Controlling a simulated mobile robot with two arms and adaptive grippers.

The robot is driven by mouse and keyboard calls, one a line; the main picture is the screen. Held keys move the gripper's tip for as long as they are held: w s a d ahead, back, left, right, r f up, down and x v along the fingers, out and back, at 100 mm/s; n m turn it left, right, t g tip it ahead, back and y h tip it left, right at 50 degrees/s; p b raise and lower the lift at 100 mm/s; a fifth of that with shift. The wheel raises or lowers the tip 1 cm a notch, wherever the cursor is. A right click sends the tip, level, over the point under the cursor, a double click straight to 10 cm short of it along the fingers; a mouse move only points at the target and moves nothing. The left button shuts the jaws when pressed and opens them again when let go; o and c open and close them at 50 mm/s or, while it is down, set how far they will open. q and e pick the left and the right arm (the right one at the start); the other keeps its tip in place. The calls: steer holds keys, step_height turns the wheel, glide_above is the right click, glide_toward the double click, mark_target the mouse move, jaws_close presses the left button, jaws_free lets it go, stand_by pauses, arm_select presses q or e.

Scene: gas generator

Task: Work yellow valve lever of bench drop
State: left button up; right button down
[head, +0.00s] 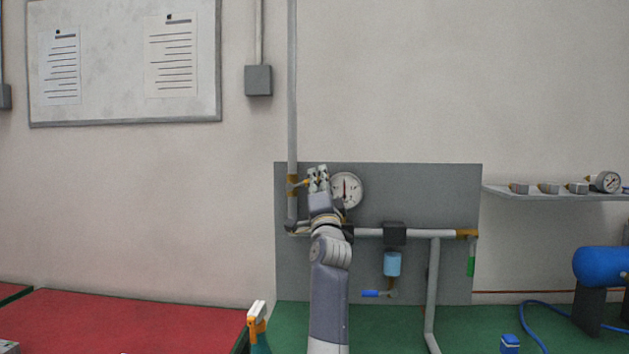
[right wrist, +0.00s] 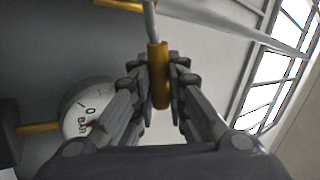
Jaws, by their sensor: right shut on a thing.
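The yellow valve lever (right wrist: 158,88) stands between the two fingers of my right gripper (right wrist: 160,80) in the right wrist view, and the fingers are shut on it. A thin grey stem runs up from its far end. In the head view my right gripper (head: 318,178) is raised at the left part of the grey panel, beside the vertical drop pipe (head: 292,120). A brass-coloured valve body (head: 292,185) sits on that pipe. The gripper hides most of the lever there. My left gripper is in neither view.
A round gauge (head: 347,190) is just right of the gripper; it also shows in the wrist view (right wrist: 88,110). A horizontal pipe (head: 368,233), a blue filter bowl (head: 392,264) and a blue lever (head: 371,294) are lower right. A spray bottle (head: 258,330) stands left of my forearm.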

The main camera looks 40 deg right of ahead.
steer(key=shift+s+d+f+m+g+h, duration=0.1)
steer(key=shift+f+m+g+h, duration=0.4)
steer(key=shift+m, duration=0.55)
steer(key=shift+w+a+f+m+g+h, duration=0.1)
steer(key=shift+f+m+g+h, duration=0.25)
steer(key=shift+m+g+h, duration=0.45)
steer(key=shift+s+d+f+m+g+h, duration=0.1)
steer(key=shift+f+m+g+h, duration=0.3)
steer(key=shift+m, duration=0.85)
steer(key=shift+f, duration=0.1)
steer(key=c, duration=1.6)
jaws_free()
steer(key=shift+s+r, duration=0.1)
steer(key=shift+r, duration=0.1)
steer(key=shift+r, duration=0.1)
